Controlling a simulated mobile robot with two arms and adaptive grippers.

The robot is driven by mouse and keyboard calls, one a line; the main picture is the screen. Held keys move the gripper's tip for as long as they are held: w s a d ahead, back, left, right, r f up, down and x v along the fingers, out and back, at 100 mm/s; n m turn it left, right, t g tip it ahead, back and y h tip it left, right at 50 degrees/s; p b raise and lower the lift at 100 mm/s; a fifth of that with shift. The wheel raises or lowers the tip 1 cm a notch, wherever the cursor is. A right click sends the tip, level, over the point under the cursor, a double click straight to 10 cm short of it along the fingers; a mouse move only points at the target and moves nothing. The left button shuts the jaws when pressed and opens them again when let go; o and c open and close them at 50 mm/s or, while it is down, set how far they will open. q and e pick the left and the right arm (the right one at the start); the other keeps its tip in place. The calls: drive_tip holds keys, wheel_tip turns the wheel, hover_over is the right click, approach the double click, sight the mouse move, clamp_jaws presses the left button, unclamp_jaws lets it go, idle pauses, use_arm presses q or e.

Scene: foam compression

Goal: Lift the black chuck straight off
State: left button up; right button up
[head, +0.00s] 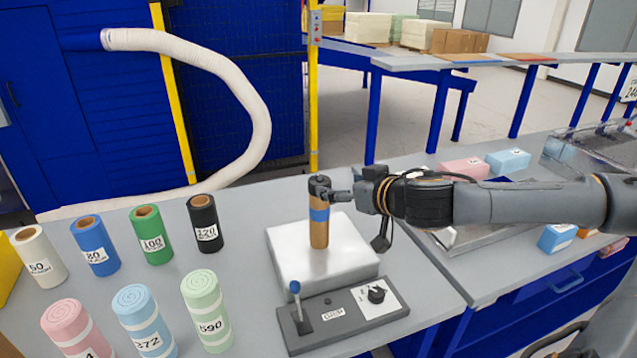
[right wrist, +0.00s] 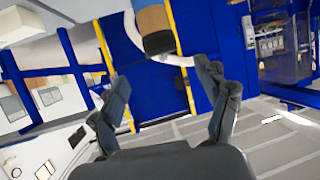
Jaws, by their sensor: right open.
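The black chuck (head: 319,184) sits on top of an upright tan cylinder with a blue band (head: 319,230), which stands on a silver metal block (head: 285,262). My right gripper (head: 338,195) comes in level from the right at chuck height, its fingers close to the chuck's right side. In the right wrist view the picture is turned over: the chuck (right wrist: 159,42) shows as a dark cap under the tan cylinder (right wrist: 152,18). The fingers of my right gripper (right wrist: 165,82) are spread wide with nothing between them, and the chuck appears beyond the tips. My left gripper is out of view.
A control panel with a blue-tipped lever (head: 296,289) and a black knob (head: 376,294) lies in front of the block. Several coloured rolls, such as the green one (head: 151,235), stand at the left.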

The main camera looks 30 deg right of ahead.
sight(322, 182)
drive_tip(key=p+x, duration=0.1)
drive_tip(key=x, duration=0.1)
drive_tip(key=p+x, duration=0.2)
drive_tip(key=shift+w+r, duration=0.1)
drive_tip(key=shift+r, duration=0.15)
drive_tip(key=p+x, duration=0.1)
drive_tip(key=x, duration=0.2)
drive_tip(key=shift+w+f, duration=0.15)
drive_tip(key=shift+w, duration=0.1)
drive_tip(key=shift+w+f, duration=0.25)
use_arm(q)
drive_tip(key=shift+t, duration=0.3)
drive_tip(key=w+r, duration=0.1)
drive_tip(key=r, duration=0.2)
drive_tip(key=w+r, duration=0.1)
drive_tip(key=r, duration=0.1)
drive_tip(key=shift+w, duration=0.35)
